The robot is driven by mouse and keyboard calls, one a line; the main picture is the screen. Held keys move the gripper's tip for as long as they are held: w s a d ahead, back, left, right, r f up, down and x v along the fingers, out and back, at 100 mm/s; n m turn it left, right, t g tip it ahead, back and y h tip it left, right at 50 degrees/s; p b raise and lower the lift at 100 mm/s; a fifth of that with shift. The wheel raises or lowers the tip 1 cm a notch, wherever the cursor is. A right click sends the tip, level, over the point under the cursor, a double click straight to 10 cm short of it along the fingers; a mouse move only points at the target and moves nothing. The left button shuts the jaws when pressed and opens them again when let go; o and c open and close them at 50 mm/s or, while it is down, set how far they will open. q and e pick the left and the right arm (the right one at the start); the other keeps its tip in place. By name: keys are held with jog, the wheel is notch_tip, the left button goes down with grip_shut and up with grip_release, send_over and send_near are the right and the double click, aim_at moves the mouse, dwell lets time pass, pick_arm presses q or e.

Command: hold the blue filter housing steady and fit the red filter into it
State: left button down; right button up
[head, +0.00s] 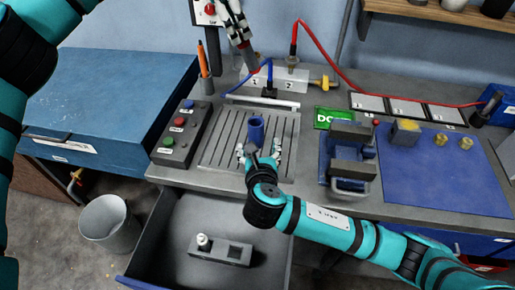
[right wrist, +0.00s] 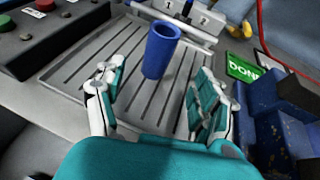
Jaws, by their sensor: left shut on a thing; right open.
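The blue filter housing (head: 256,130) is an upright, hollow blue cylinder on the grooved grey plate (head: 222,140). In the right wrist view, the housing (right wrist: 161,52) stands just beyond and between my right fingers. My right gripper (head: 259,153) is open, with its fingers spread on the near side of the housing; they also show in the right wrist view (right wrist: 154,80). My left gripper (head: 240,36) is high at the back, pointing down, shut on a slim dark red piece (head: 250,58) that appears to be the red filter. Its lower end is near the back fixture.
A button box (head: 180,130) stands left of the plate. A grey fixture (head: 275,80) with blue and red hoses is behind it. A blue vise (head: 345,160) and green sign (head: 333,117) are on the right. An open drawer (head: 175,225) is below.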

aim_at(256, 136)
jog(key=shift+a+f, duration=0.1)
jog(key=shift+f, duration=0.1)
jog(key=x, duration=1.1)
jog(key=shift+w+f, duration=0.15)
jog(key=shift+w, duration=0.1)
grip_shut()
pick_arm(q)
jog(key=shift+d+f, duration=0.1)
jog(key=d+f+y, duration=0.1)
jog(key=f, duration=0.1)
jog(key=w+d+f+g+y, duration=0.1)
jog(key=f, duration=0.2)
jog(key=d+f+m+y, duration=0.1)
jog(key=f, duration=0.2)
jog(key=shift+w+d+f+y, duration=0.15)
jog(key=shift+w+d+y, duration=0.15)
jog(key=shift+d, duration=0.1)
jog(key=shift+s+a+f, duration=0.1)
jog(key=shift+f, duration=0.6)
pick_arm(e)
jog(key=shift+a, duration=0.1)
pick_arm(q)
jog(key=shift+f, duration=2.45)
